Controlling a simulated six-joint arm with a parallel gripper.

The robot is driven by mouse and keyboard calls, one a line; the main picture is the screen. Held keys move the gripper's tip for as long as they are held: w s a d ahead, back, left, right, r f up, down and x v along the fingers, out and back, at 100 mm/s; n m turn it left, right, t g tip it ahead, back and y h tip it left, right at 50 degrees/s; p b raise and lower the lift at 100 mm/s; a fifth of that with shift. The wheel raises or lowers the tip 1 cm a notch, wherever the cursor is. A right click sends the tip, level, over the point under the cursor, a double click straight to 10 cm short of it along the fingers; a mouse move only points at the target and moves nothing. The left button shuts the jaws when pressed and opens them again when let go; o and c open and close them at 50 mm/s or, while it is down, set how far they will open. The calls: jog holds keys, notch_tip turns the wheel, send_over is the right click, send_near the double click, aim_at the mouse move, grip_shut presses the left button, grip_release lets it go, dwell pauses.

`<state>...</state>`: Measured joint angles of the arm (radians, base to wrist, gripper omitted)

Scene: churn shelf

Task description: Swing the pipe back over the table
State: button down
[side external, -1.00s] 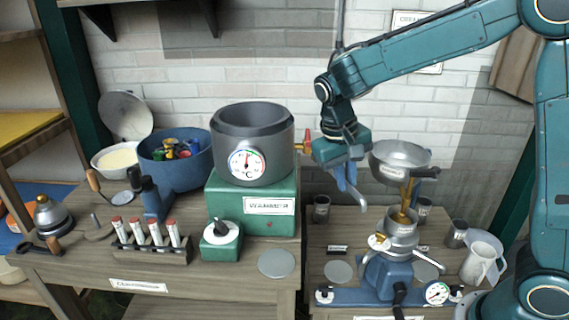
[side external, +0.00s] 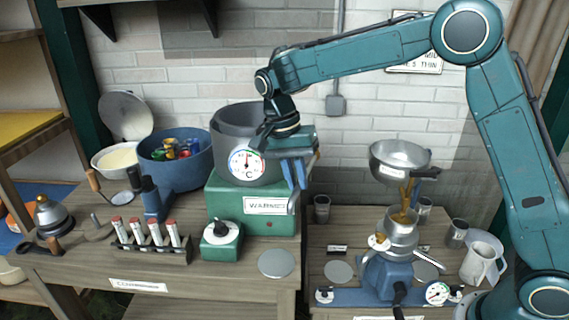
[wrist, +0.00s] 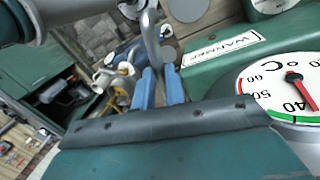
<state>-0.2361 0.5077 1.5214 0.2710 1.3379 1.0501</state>
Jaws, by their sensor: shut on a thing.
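The grey pipe (side external: 292,203) hangs with its curved end in front of the right side of the green warmer (side external: 268,225). My gripper (side external: 293,181) has its blue fingers closed on the pipe. In the wrist view the pipe (wrist: 151,32) rises between the two blue fingers (wrist: 157,80). The pipe's upper part and its joint to the grey pot (side external: 232,125) are hidden behind my gripper. The wooden table (side external: 215,280) carries the warmer, and the pipe's end is above the table's right part.
A blue separator (side external: 385,275) with a metal bowl (side external: 400,155) stands on the right table. A rack of red-capped tubes (side external: 150,245) and a small green dial box (side external: 221,240) stand left. A grey disc (side external: 276,263) lies flat in front of the warmer.

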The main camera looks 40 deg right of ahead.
jog(key=shift+w+r, duration=0.1)
jog(key=shift+w, duration=0.2)
jog(key=c, duration=1.4)
grip_release()
jog(key=shift+c, duration=0.2)
jog(key=shift+s, duration=0.25)
